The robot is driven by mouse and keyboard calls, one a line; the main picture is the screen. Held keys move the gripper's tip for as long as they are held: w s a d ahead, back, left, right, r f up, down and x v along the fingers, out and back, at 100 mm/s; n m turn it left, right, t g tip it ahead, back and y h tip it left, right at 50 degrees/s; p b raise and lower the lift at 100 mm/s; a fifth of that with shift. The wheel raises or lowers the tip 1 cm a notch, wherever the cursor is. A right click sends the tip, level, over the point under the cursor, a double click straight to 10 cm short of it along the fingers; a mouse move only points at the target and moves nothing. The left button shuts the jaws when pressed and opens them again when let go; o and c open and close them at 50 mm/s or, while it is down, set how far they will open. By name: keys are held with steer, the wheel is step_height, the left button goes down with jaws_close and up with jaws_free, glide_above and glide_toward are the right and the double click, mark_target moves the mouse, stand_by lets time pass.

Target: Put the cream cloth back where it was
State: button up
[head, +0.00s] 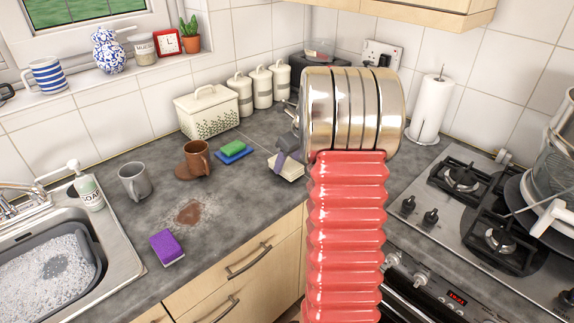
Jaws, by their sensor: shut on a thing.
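The cream cloth (291,171) shows in the head view on the grey worktop or just above it, left of my red arm; I cannot tell if it touches the surface. My gripper (280,160) is shut on the cloth from above. My arm's metal joint hides part of the gripper and what lies behind it.
Left of the cloth are a green sponge (233,147) on a blue one (234,157) and a brown mug (197,157). A purple sponge (167,248) lies by a brown spill (190,212). Canisters (261,87) stand behind. The hob (485,215) is at right, the soapy sink (55,265) at left.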

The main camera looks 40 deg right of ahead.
steer(key=shift+f, duration=0.55)
steer(key=o, duration=1)
steer(key=shift+f, duration=0.1)
steer(key=v, duration=1.2)
steer(key=shift+a, duration=0.1)
